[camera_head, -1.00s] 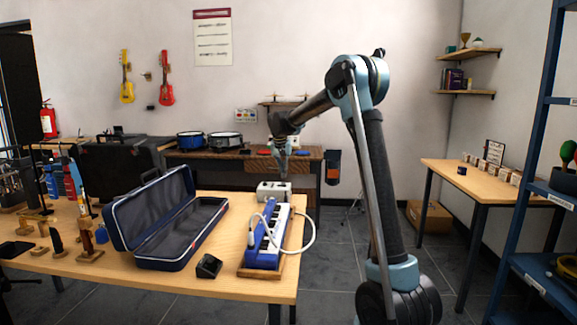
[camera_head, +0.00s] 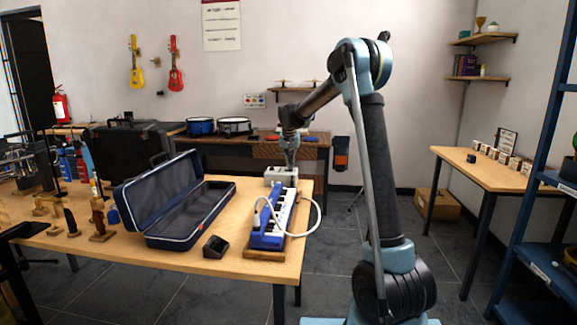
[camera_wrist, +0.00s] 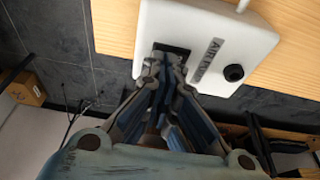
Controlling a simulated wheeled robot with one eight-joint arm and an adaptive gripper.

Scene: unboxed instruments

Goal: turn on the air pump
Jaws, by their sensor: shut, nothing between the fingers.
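The air pump is a white box (camera_wrist: 215,28) with a label reading roughly "AIR PU…", a round black knob or port, and a dark recessed switch (camera_wrist: 178,50) near its edge. In the head view the pump (camera_head: 281,176) stands at the table's far right corner, behind a blue keyboard instrument (camera_head: 268,226) with a white hose. My gripper (camera_wrist: 165,62) is shut and empty, its fingertips at the dark switch, partly covering it. Whether they touch it, and the switch's position, I cannot tell. In the head view my gripper (camera_head: 290,163) points down onto the pump.
An open dark blue case (camera_head: 178,241) lies left of the keyboard, with a small black device (camera_head: 215,246) between them. The wooden table (camera_head: 130,250) ends just right of the pump. A side table (camera_head: 480,168) and blue shelving (camera_head: 540,180) stand at the right.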

